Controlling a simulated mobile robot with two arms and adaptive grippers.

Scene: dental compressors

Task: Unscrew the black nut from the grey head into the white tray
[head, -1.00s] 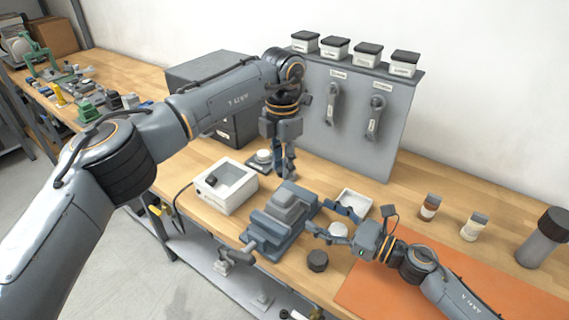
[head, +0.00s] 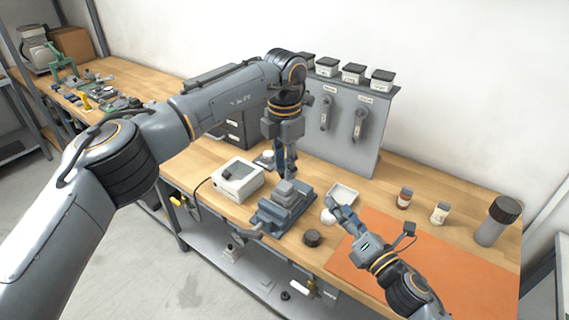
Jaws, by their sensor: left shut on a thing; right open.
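A grey block, which looks like the grey head (head: 287,188), sits on top of the blue-grey vise (head: 268,212) on the bench. My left gripper (head: 289,176) points down at its back edge, shut; its fingertips are small and partly hidden, and what they hold looks like the head. The white tray (head: 349,190) lies to the right of the vise. My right gripper (head: 334,207) is open at the tray's front left edge and covers part of it. A dark round piece (head: 312,238) lies on the bench in front; I cannot tell whether it is the black nut.
A small white round thing (head: 327,216) is beside my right gripper. A white box (head: 237,181) stands left of the vise. An orange mat (head: 440,265) covers the front right. Two small bottles and a dark-capped cylinder (head: 497,222) stand behind it. A grey tool panel (head: 338,130) rises behind.

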